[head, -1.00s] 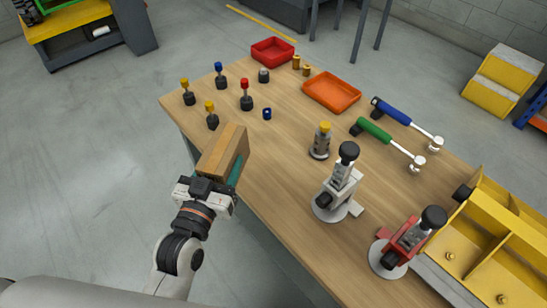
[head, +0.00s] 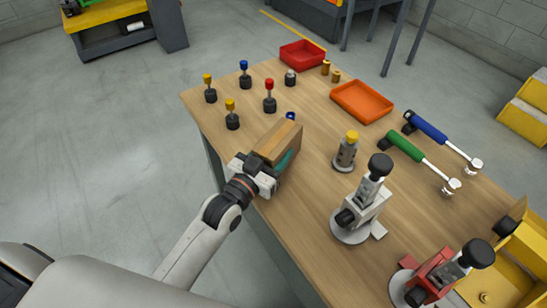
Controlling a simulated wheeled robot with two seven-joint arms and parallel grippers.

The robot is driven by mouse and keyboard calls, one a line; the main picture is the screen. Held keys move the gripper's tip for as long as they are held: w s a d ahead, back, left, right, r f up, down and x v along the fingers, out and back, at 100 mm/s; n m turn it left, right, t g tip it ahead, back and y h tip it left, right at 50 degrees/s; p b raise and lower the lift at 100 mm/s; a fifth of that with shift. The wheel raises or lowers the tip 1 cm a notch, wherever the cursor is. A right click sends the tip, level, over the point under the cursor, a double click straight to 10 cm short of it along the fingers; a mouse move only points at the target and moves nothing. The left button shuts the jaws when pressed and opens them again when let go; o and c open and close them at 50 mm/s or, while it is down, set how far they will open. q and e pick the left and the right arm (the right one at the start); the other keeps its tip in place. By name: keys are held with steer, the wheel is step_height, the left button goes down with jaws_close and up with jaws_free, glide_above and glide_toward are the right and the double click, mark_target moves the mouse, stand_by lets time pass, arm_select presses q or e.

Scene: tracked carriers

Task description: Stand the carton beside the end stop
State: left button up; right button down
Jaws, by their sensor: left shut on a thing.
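The brown carton (head: 279,138) is a small box with a lighter top face. My left gripper (head: 271,160) is shut on it, with a teal finger pad showing along its near right side. The carton is over the left edge part of the wooden table (head: 310,220); whether it touches the top I cannot tell. The picture's edge cuts the frame off. My right gripper is not in view.
A small blue fitting (head: 290,116) is partly hidden behind the carton. Several knobbed pegs stand beyond it. A grey cylinder with a yellow cap (head: 345,151), a grey clamp (head: 361,205) and a red clamp (head: 440,275) stand to the right. An orange tray (head: 362,102) lies behind.

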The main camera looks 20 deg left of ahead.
arm_select(q)
steer(key=shift+f, duration=0.95)
steer(key=o, duration=1)
steer(key=shift+f, duration=0.25)
steer(key=o, duration=0.4)
steer(key=shift+o, duration=0.2)
steer(key=shift+r, duration=0.1)
